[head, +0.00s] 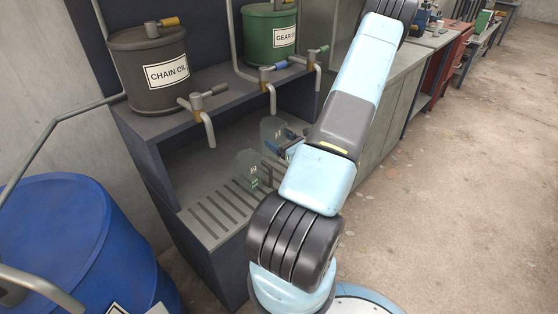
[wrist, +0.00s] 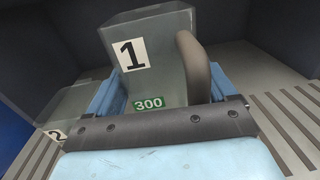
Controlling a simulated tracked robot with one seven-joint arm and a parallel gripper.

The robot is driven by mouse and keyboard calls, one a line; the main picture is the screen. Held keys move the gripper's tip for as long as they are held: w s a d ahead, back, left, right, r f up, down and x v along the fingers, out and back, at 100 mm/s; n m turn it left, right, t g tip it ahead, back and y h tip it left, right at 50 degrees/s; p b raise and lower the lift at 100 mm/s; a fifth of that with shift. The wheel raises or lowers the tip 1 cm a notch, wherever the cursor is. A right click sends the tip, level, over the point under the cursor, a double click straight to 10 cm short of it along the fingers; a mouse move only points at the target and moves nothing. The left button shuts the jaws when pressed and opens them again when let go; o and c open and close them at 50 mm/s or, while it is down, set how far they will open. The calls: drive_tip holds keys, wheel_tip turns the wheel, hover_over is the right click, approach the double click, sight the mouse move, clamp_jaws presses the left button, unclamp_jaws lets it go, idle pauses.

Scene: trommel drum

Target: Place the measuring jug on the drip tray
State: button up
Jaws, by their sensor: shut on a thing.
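A clear grey measuring jug marked 1, with a green 300 label and a brown handle, fills the middle of the wrist view (wrist: 170,50). My gripper (wrist: 160,92) is shut on it, with one blue finger on each side. In the head view this jug (head: 271,128) is over the back right part of the slotted drip tray (head: 206,229), and my gripper (head: 287,149) is partly hidden by my arm. I cannot tell whether the jug touches the tray. The tray's slots also show in the wrist view (wrist: 297,125).
A second clear jug (head: 249,172), marked 2, stands on the tray close to the held jug, and shows at the wrist view's left edge (wrist: 68,108). Taps hang above from a shelf with a chain oil drum (head: 150,72) and a green drum (head: 268,38). A blue barrel (head: 75,245) stands left.

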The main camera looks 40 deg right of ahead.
sight(279, 158)
drive_tip(key=shift+a+f, duration=0.1)
drive_tip(key=shift+f, duration=3.75)
drive_tip(key=o, duration=1)
drive_tip(key=shift+c, duration=0.2)
drive_tip(key=s, duration=1.2)
